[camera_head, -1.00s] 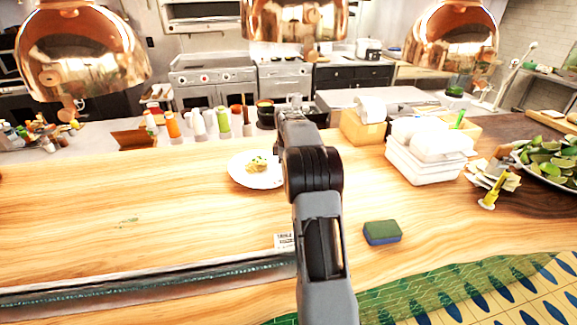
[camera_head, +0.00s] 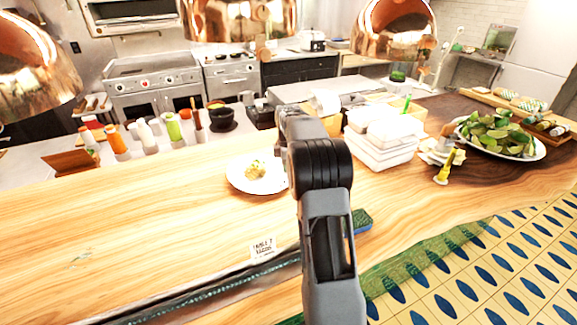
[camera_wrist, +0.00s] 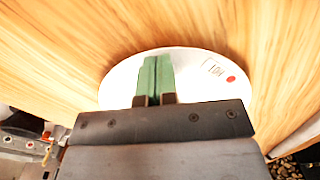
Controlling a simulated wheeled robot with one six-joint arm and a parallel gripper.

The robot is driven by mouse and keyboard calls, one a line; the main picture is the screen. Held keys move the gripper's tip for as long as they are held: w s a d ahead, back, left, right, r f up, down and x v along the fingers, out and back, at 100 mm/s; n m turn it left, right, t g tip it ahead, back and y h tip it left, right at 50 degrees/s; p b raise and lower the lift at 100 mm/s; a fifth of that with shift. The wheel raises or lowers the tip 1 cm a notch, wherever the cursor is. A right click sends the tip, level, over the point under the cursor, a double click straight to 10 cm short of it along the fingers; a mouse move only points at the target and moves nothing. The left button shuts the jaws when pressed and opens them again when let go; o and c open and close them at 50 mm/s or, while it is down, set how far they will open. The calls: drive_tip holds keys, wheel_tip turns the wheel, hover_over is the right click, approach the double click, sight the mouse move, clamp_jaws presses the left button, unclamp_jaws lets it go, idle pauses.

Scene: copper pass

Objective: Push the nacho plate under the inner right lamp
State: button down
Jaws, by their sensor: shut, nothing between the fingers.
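The nacho plate (camera_head: 238,180) is a round white plate with a small yellow-green heap of food, on the wooden counter left of my arm in the head view. In the wrist view the plate (camera_wrist: 120,85) lies under my gripper (camera_wrist: 156,58), whose green fingers are shut and empty. They overlap the plate, but contact is unclear. My arm hides the fingers in the head view. Copper lamps hang at the top left (camera_head: 35,70), top middle (camera_head: 235,20) and top right (camera_head: 395,30). I cannot tell which is the inner right one.
White containers (camera_head: 380,155) stand right of my arm. A blue-green sponge (camera_head: 362,220) lies partly behind it. A table card (camera_head: 263,249) stands in front of the plate, bottles (camera_head: 173,127) behind left. A lime platter (camera_head: 500,145) is far right. The counter left is clear.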

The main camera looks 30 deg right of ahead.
drive_tip(key=shift+s+d+r+p, duration=0.1)
drive_tip(key=shift+d+r+p, duration=0.05)
drive_tip(key=shift+r+p, duration=0.6)
drive_tip(key=s+d, duration=0.1)
drive_tip(key=d, duration=0.2)
drive_tip(key=s+d+b, duration=0.1)
drive_tip(key=s+d, duration=0.1)
drive_tip(key=d, duration=0.2)
drive_tip(key=s+d+b, duration=0.1)
drive_tip(key=d, duration=0.3)
drive_tip(key=shift+s+f, duration=0.1)
drive_tip(key=shift+s, duration=0.25)
drive_tip(key=shift+s+a, duration=0.1)
drive_tip(key=shift+s+b, duration=0.35)
drive_tip(key=shift+b, duration=0.25)
drive_tip(key=s+b, duration=0.1)
drive_tip(key=s, duration=0.2)
drive_tip(key=s+a+b, duration=0.1)
drive_tip(key=s+b, duration=0.1)
drive_tip(key=s, duration=0.1)
drive_tip(key=s+b, duration=0.1)
drive_tip(key=s, duration=0.2)
drive_tip(key=shift+s+a+r+b, duration=0.15)
drive_tip(key=shift+r+b, duration=0.15)
drive_tip(key=shift+r, duration=0.1)
drive_tip(key=shift+s+a+r, duration=0.1)
drive_tip(key=shift+s+a, duration=0.05)
drive_tip(key=shift+s, duration=0.7)
